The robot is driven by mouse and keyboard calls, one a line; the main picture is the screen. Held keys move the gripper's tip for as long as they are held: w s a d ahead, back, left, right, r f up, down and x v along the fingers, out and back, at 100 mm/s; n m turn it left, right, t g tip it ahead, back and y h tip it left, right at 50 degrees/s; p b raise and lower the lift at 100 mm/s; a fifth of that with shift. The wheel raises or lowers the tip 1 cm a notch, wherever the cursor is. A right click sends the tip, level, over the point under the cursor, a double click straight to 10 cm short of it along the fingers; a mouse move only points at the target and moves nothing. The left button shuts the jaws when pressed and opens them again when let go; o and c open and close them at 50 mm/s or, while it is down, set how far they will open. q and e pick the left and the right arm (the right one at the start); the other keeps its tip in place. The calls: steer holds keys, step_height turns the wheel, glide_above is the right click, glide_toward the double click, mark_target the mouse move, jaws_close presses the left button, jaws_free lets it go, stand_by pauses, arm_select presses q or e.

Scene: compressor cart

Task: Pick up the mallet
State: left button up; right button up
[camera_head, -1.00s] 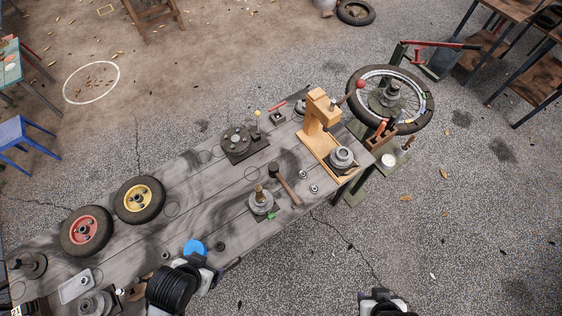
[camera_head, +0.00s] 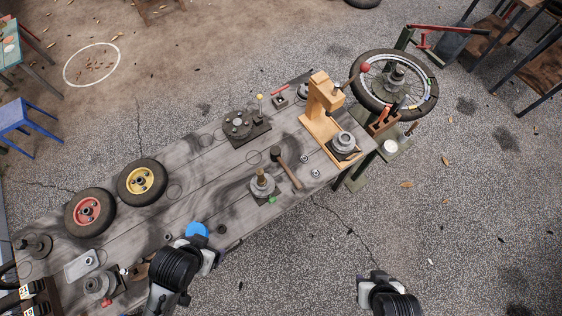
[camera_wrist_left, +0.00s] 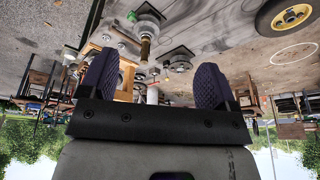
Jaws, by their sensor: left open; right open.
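The mallet (camera_head: 287,169) lies on the grey workbench (camera_head: 215,170), its dark head toward the far side and its brown handle pointing to the near right edge. It lies beside a round metal fitting with a brass-coloured post (camera_head: 262,184). My left gripper (camera_head: 206,250) is over the bench's near edge, left of and nearer than the mallet. The left wrist view shows its two dark finger pads (camera_wrist_left: 155,80) wide apart with nothing held. My right gripper (camera_head: 380,280) is open and empty, off the bench at the lower right, well apart from the mallet.
A wooden press (camera_head: 322,105) stands beyond the mallet near a spoked wheel (camera_head: 395,82). A red-hubbed wheel (camera_head: 90,212) and a yellow-hubbed wheel (camera_head: 142,181) lie at left. A blue disc (camera_head: 196,229) is beside my left gripper.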

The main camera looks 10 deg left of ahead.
arm_select(q)
steer(key=c, duration=0.4)
